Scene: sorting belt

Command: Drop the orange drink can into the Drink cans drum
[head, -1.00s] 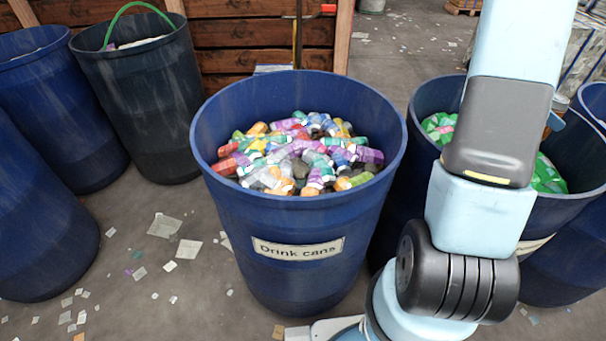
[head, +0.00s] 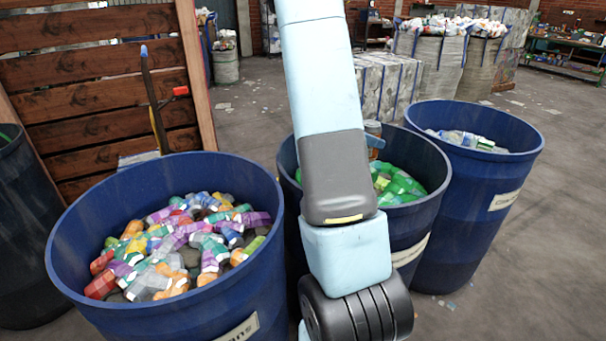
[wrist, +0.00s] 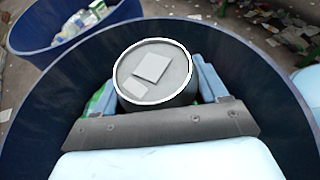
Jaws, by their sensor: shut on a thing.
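My gripper (wrist: 158,88) is shut on a can (wrist: 172,66), with a blue finger on either side. The wrist view shows the can's round grey end; its orange side is hidden there. In the head view the can (head: 373,129) shows small behind my arm, above the middle drum. The Drink cans drum (head: 265,285) stands at the lower left of the head view, open and filled with coloured cans. Its label (head: 238,329) is partly cut off by the frame. The gripper is to the right of this drum, apart from it.
The middle drum (head: 432,190) holds green items and lies under my gripper; its dark wall (wrist: 262,75) surrounds the wrist view. A third drum (head: 475,195) with clear and bluish items stands to the right. A wooden slat panel (head: 100,70) rises behind the Drink cans drum.

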